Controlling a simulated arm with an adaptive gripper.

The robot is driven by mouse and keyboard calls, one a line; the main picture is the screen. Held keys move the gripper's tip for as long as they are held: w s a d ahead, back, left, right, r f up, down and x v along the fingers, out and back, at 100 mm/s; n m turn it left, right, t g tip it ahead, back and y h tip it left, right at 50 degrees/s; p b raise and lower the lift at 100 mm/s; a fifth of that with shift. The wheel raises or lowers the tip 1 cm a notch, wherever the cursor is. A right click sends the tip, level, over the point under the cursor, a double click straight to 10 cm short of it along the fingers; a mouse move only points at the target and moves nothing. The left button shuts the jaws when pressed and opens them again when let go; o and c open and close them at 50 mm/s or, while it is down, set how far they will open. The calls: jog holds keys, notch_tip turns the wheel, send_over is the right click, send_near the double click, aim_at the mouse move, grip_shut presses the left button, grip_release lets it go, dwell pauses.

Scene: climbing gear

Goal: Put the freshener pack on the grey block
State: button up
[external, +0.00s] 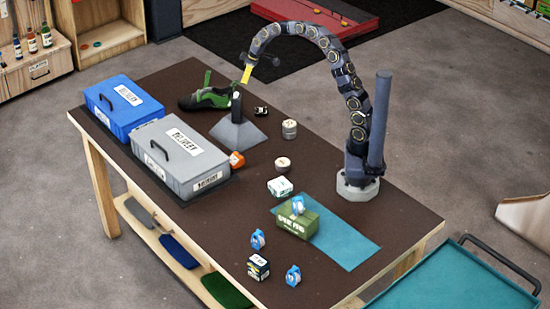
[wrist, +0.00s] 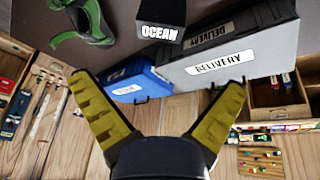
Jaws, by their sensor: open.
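A dark upright pack (external: 236,110) stands on top of the grey tapered block (external: 238,132) near the table's far edge. In the wrist view the dark pack (wrist: 160,14) bears a white label reading OCEAN; I take it to be the freshener pack. My gripper (external: 245,74) is above the pack and apart from it. In the wrist view its yellow fingers (wrist: 160,100) are spread wide with nothing between them. The grey block's top is partly hidden by the pack.
A green shoe (external: 207,97) lies behind the block. A blue bin (external: 123,105) and a grey bin (external: 180,155) stand at left. An orange item (external: 236,160) and round tins (external: 289,129) are nearby. A green box (external: 297,218) rests on the teal mat (external: 345,240).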

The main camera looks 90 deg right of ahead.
jog(key=s+a+r+g+y, duration=0.1)
jog(key=s+a, duration=0.3)
jog(key=a, duration=0.3)
jog(key=s+a+r+n+g, duration=0.1)
jog(key=s+a+r, duration=0.1)
jog(key=s+a, duration=0.35)
jog(key=s+a+r+g+y, duration=0.1)
jog(key=s+a, duration=0.1)
jog(key=a, duration=0.7)
jog(key=s+a+f+g, duration=0.1)
jog(key=s+a, duration=0.2)
jog(key=s, duration=0.8)
jog(key=s+a+m+g+h, duration=0.1)
jog(key=s+a, duration=0.3)
jog(key=s, duration=0.6)
jog(key=shift+s+f+g, duration=0.35)
jog(key=shift+g, duration=0.25)
